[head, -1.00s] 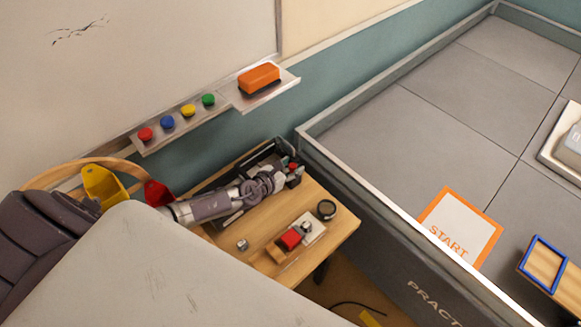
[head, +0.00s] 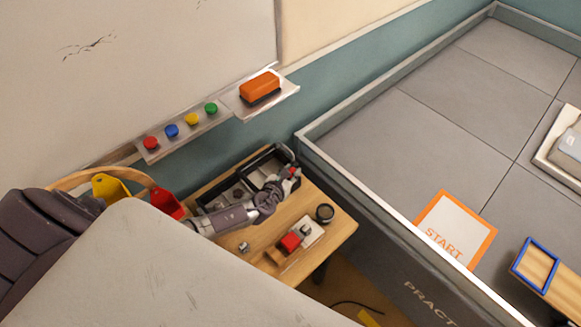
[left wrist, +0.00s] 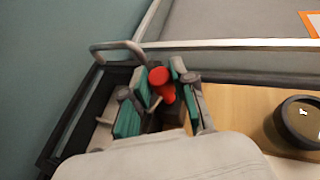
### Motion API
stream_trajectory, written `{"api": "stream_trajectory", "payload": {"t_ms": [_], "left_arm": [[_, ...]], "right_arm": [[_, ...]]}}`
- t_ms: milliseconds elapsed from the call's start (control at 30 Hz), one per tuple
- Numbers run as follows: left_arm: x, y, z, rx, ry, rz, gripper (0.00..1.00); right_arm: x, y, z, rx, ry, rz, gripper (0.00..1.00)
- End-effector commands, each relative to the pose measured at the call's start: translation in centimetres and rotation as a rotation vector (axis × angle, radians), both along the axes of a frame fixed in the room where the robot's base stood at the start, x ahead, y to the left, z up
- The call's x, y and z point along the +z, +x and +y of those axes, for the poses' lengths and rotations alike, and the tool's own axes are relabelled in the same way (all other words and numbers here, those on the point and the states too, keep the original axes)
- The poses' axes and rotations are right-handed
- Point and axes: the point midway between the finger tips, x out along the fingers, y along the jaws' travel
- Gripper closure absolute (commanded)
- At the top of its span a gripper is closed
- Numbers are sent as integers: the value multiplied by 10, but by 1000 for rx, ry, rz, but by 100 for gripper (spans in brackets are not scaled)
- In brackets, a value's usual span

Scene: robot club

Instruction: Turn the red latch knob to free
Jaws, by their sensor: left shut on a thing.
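The red latch knob (head: 292,171) shows as a small red spot at the far right end of the black case on the wooden table. In the left wrist view the red knob (left wrist: 159,78) stands between the fingers, with its rounded top showing. My left gripper (head: 288,175) is at that end of the case, shut on the knob. Its teal finger pads show on both sides of the knob in the left wrist view. The knob's base and the latch under it are mostly hidden by the fingers. My right gripper is not in view.
The black case (head: 208,208) has a raised metal handle (left wrist: 117,46) close to the gripper. The arena wall (head: 345,190) runs close on the right.

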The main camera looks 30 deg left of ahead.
Motion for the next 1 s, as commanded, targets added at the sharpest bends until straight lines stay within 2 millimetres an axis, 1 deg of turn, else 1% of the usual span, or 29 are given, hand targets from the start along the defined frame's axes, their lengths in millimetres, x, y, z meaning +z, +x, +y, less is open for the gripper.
{"api": "stream_trajectory", "payload": {"t_ms": [33,133,500,700,1000], "left_arm": [[4,0,-3,39,-3,2,100],[2,0,-3,117,-3,2,100],[-1,1,-5,345,-2,1,100],[-1,1,-5,404,1,0,100],[0,2,-5,425,0,-1,100]], "right_arm": [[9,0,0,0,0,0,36],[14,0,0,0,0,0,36],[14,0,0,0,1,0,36],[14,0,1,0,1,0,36],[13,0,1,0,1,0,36]]}}
